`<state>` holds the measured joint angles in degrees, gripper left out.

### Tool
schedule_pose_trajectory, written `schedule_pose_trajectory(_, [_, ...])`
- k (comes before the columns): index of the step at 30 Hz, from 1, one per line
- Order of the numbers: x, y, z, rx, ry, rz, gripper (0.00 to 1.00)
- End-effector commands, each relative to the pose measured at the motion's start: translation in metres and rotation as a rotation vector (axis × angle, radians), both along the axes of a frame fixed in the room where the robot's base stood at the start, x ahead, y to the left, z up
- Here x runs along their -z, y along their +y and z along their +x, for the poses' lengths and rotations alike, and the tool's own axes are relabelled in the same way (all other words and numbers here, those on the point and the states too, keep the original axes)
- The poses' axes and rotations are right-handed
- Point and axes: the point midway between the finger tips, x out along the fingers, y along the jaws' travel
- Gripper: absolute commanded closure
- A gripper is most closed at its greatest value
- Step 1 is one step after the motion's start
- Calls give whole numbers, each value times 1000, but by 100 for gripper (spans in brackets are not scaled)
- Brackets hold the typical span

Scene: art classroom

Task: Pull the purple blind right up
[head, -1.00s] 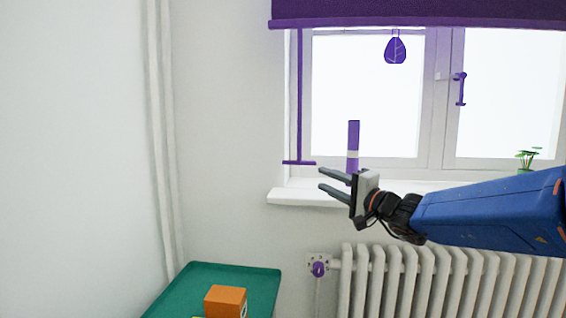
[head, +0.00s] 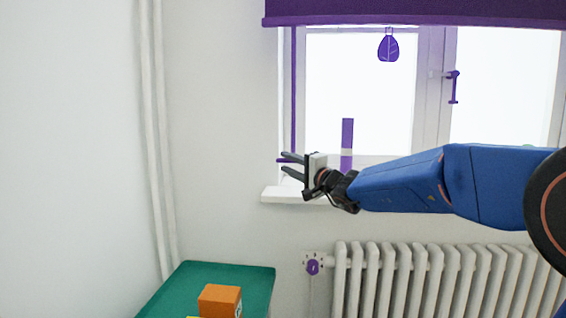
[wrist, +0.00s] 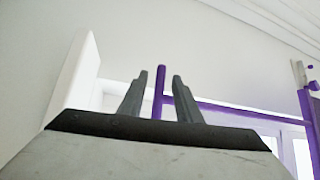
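The purple blind (head: 410,10) is rolled down a little over the top of the window. A thin purple pull rod (head: 293,90) hangs from its left side and ends in a short purple crossbar handle (head: 281,160). My gripper (head: 287,164) is open at the handle, its fingers pointing left and partly covering it. In the wrist view, the handle (wrist: 158,88) shows between the two open fingers (wrist: 155,97), nearer the left one, and the rod (wrist: 230,108) runs off to the right. I cannot tell whether a finger touches it.
A purple leaf-shaped ornament (head: 388,46) and a purple window handle (head: 453,87) are at the window. A purple upright object (head: 347,140) stands behind my arm near the sill (head: 275,195). Below are a radiator (head: 400,285) and a green table (head: 220,275) with an orange box (head: 219,300).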

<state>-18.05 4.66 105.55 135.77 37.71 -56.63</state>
Motion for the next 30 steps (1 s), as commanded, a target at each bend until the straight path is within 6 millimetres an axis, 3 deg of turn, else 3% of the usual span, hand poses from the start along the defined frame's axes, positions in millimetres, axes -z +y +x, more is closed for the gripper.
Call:
schedule_pose_trajectory(7, [-4,18,18,-1,-1,0,69])
schedule_pose_trajectory(18, [-4,21,21,-1,0,0,69])
schedule_pose_trajectory(22, [-4,21,21,-1,0,0,98])
schedule_pose_trajectory(30, [-6,20,21,0,-1,-1,100])
